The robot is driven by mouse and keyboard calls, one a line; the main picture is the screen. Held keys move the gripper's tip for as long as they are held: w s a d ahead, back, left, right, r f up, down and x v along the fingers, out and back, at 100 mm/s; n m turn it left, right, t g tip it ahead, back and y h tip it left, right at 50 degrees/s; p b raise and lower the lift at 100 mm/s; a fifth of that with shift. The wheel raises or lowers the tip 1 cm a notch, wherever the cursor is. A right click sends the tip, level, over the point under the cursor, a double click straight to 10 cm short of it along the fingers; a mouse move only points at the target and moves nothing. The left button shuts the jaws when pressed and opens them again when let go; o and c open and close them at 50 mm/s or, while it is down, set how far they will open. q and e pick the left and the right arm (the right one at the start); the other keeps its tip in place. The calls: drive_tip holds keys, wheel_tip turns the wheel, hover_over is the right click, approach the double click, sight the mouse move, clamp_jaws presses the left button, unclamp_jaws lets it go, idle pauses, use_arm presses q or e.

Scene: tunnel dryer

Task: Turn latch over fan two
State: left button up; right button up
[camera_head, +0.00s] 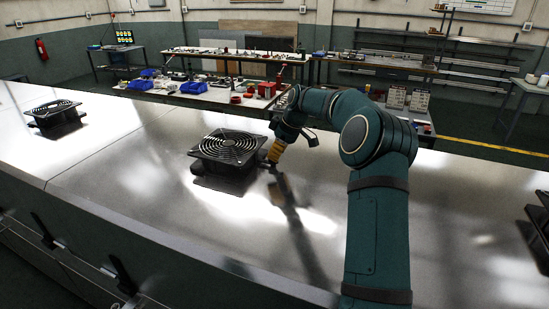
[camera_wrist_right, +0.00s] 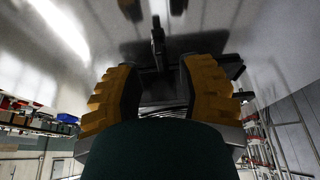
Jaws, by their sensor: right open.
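A black fan (camera_head: 230,148) with a round ringed grille is set on the shiny metal top, in the middle of the head view. I cannot read a number on it. My right gripper (camera_head: 272,160) is at the fan's right edge, its yellow fingers pointing down. In the right wrist view, the gripper (camera_wrist_right: 157,68) has its two yellow fingers spread apart. A dark upright lever-like part (camera_wrist_right: 157,36) shows between and beyond the fingers, perhaps the latch. I cannot tell whether the fingers touch it. My left gripper is not in view.
Another fan (camera_head: 56,115) stands on the metal top at left, and a dark unit (camera_head: 541,228) is cut off at right. Black levers (camera_head: 122,274) line the dryer's front side. The metal top (camera_head: 450,220) right of my arm is bare. Cluttered workbenches (camera_head: 205,92) stand behind.

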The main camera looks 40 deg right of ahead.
drive_tip(key=v, duration=0.9)
drive_tip(key=shift+s, duration=0.15)
